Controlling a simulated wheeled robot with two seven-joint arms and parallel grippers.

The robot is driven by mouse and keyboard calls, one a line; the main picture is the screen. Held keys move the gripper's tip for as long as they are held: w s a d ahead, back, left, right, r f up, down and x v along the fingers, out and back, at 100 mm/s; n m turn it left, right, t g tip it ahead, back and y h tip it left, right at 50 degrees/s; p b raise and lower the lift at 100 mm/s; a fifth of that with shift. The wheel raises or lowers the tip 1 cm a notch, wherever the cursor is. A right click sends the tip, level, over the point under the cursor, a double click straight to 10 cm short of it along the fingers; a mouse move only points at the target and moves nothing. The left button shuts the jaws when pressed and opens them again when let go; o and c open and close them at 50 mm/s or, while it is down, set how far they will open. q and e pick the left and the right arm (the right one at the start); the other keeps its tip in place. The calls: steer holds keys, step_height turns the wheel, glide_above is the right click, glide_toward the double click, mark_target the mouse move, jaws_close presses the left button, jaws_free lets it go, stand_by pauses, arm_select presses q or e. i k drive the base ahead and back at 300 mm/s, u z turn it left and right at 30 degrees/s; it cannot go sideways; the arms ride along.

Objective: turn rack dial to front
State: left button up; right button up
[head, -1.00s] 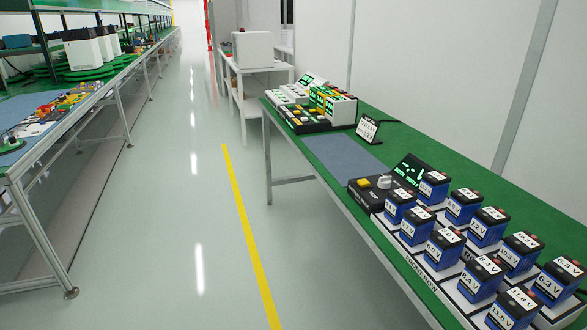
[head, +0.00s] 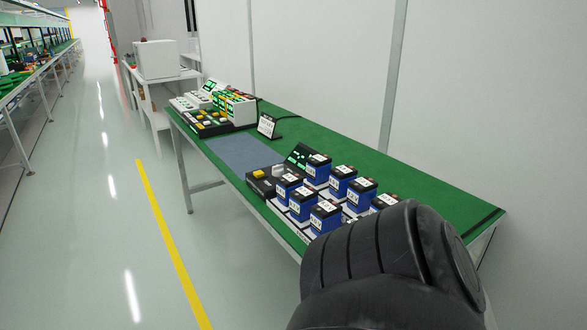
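A black control box (head: 262,187) sits on the green-topped table, just left of the rows of blue batteries. It carries a yellow button (head: 259,175) and a pale grey dial (head: 279,170). The dial is small here and I cannot tell where it points. A dark display with green characters (head: 301,156) stands behind the box. A black rounded link of my own arm fills the lower right and hides part of the battery rack. Neither of my grippers is in view.
Blue batteries (head: 325,216) with white labels stand in rows on the rack. A blue-grey mat (head: 243,153) lies left of the control box. Chargers or testers (head: 213,108) and a small sign (head: 267,124) stand farther back. The floor aisle left of the table is clear.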

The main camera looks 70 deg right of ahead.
mark_target(278, 171)
steer(key=u, duration=0.05)
steer(key=k, duration=0.35)
steer(key=z, duration=1.05)
